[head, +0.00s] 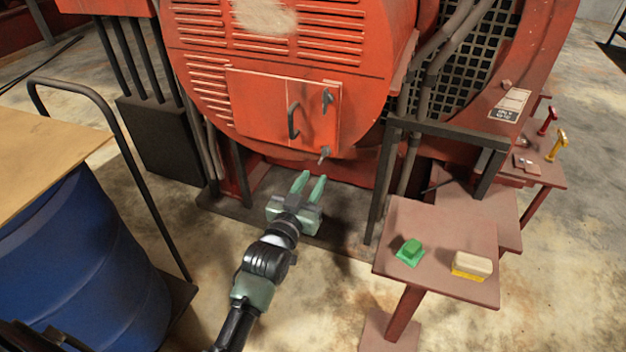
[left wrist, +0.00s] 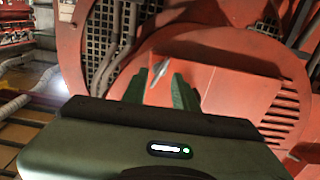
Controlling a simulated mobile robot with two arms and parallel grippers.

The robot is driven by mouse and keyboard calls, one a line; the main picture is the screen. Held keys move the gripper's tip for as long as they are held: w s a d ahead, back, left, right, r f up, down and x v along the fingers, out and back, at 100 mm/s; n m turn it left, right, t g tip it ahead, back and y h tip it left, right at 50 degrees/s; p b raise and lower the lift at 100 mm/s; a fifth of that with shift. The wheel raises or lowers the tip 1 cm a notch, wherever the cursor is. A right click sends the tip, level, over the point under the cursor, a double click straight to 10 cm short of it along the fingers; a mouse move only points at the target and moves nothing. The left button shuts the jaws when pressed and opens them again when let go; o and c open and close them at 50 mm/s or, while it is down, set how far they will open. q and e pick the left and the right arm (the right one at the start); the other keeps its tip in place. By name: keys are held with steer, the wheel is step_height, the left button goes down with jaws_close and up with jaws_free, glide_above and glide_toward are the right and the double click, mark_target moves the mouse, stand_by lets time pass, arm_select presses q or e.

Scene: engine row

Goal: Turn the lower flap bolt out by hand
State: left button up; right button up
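The red flap (head: 265,112) on the engine's round end has a dark curved handle (head: 293,120). A grey upper bolt (head: 327,98) is near its top right corner. The grey lower bolt (head: 324,155) sticks out at the flap's lower right edge. My left gripper (head: 311,180) is open and empty, just below the lower bolt in the head view. In the left wrist view the lower bolt (left wrist: 159,70) shows between the two green fingertips (left wrist: 160,90) and seems to lie beyond them. I cannot tell the exact gap. My right gripper is not in view.
A red side table (head: 440,225) at the right bears a green block (head: 410,250) and a cream-and-yellow block (head: 472,265). A dark frame (head: 385,180) stands right of the gripper. A blue drum (head: 75,270) and a black rail (head: 130,150) are at the left.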

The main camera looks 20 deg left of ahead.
mark_target(323, 157)
arm_select(q)
steer(key=w+m, duration=0.1)
steer(key=w, duration=0.1)
steer(key=w+r+m+p, duration=0.1)
steer(key=w, duration=0.1)
steer(key=w+r+m, duration=0.1)
steer(key=w+m, duration=0.1)
steer(key=shift+d, duration=0.1)
stand_by(0.5)
jaws_close()
